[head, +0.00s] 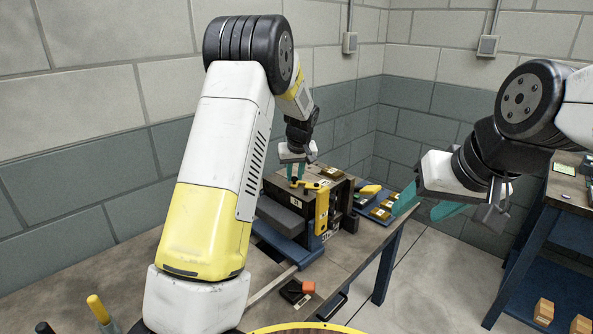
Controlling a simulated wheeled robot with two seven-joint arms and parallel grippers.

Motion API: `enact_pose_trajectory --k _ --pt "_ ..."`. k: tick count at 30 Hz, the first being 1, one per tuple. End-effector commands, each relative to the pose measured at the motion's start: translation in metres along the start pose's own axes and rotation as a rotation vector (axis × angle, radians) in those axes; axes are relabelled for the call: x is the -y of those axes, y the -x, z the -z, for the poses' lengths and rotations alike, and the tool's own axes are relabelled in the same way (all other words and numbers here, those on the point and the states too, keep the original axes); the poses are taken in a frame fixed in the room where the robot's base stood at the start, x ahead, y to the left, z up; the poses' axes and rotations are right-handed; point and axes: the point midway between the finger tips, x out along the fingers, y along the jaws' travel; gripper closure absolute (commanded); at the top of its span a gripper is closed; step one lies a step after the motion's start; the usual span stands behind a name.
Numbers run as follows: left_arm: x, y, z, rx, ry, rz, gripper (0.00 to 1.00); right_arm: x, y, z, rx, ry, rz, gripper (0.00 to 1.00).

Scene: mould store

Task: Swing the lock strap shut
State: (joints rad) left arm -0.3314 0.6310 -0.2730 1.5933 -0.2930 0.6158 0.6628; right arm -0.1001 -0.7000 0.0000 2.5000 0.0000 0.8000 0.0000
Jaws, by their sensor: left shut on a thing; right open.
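The mould (283,217) is a dark, blocky thing on a blue base (302,251) on the bench. A yellow lock strap (312,185) lies across its top edge, and a yellow part (321,212) stands down its near right face. My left gripper (293,180), with teal fingers, reaches down from above and is shut on the strap's left end. The fingers hide part of that end. My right gripper (414,213) is open and empty, off to the right of the mould and apart from it. I cannot tell whether the strap is seated.
A blue tray (366,226) with yellow and brass-coloured parts sits behind right of the mould. Another bench (545,215) stands at right. Floor between the benches is clear.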

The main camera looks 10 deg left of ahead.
Motion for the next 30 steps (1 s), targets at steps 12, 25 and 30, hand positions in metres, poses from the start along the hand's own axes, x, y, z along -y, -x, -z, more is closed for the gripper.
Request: enact_pose_trajectory --k 12,25,30 --pt "-0.012 0.012 -0.027 -0.002 0.346 0.145 1.00 0.000 0.000 0.000 0.000 0.000 0.000 0.45" --pt "-0.019 0.021 -0.051 -0.001 0.697 0.290 1.00 0.000 0.000 0.000 0.000 0.000 0.000 0.45" --pt "-0.023 0.023 -0.057 -0.001 0.796 0.330 1.00 0.000 0.000 0.000 0.000 0.000 0.000 0.45"
